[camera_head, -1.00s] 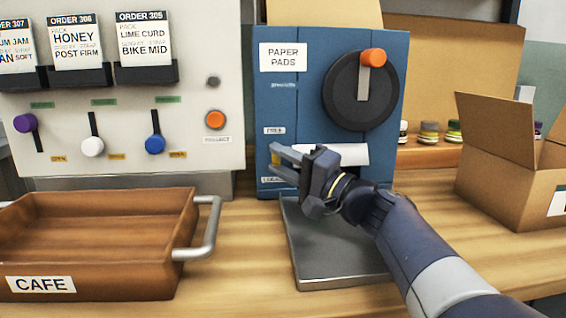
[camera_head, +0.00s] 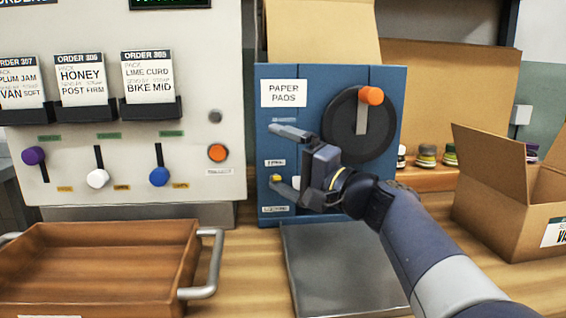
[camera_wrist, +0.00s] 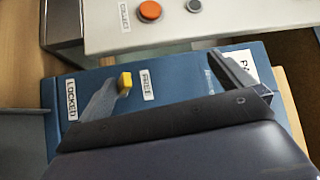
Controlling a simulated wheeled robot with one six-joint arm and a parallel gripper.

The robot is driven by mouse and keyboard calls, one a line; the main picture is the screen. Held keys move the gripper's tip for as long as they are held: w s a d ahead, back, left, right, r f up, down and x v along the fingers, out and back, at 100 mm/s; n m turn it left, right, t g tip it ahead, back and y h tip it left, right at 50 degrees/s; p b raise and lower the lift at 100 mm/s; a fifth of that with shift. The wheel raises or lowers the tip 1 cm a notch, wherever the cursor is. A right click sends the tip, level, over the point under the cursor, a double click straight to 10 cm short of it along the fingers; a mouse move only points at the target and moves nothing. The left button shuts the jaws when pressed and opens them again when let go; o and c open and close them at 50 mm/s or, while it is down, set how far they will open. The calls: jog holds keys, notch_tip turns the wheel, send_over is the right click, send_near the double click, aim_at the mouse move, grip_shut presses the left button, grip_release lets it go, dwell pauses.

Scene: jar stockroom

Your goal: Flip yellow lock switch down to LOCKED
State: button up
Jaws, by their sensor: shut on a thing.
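The yellow lock switch (camera_head: 277,177) is on the blue paper-pads panel (camera_head: 290,85), just below the upper label and well above the LOCKED label (camera_head: 273,209). The wrist view shows the yellow switch (camera_wrist: 125,82) close to the FREE label (camera_wrist: 147,85), away from LOCKED. My gripper (camera_head: 285,160) is in front of the panel with its two fingers spread wide apart. The lower finger's tip is right beside the switch on its LOCKED side; whether they touch I cannot tell. The upper finger is far from the switch, and I see nothing clamped between them.
A black dial with an orange knob (camera_head: 371,96) is behind my gripper. A grey tray (camera_head: 340,270) lies below. A wooden CAFE crate (camera_head: 100,260) with a metal handle is at left, an open cardboard box (camera_head: 500,215) at right. Coloured sliders line the left panel (camera_head: 130,215).

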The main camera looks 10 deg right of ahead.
jog(key=shift+n+t+y, duration=0.3)
jog(key=r, duration=0.4)
jog(key=shift+s+r, duration=0.2)
jog(key=shift+s, duration=0.05)
jog(key=f, duration=0.3)
jog(key=shift+w+f, duration=0.2)
jog(key=shift+c, duration=0.5)
jog(key=shift+o, duration=0.5)
jog(key=shift+s+d+r, duration=0.2)
jog(key=shift+s+d, duration=0.3)
jog(key=shift+d, duration=0.2)
jog(key=shift+s+d+r, duration=0.25)
jog(key=shift+s+d, duration=0.3)
jog(key=shift+c, duration=0.6)
jog(key=shift+s+d, duration=0.2)
jog(key=shift+s, duration=0.1)
jog(key=c, duration=1)
jog(key=shift+s+d+r, duration=0.35)
jog(key=shift+s+d, duration=0.5)
jog(key=shift+d, duration=0.15)
jog(key=shift+s+d+r, duration=0.3)
jog(key=shift+s+d, duration=0.6)
jog(key=shift+d, duration=0.05)
jog(key=shift+s+d+r, duration=0.35)
jog(key=shift+s+d, duration=0.5)
jog(key=shift+d, duration=0.15)
jog(key=shift+o, duration=0.3)
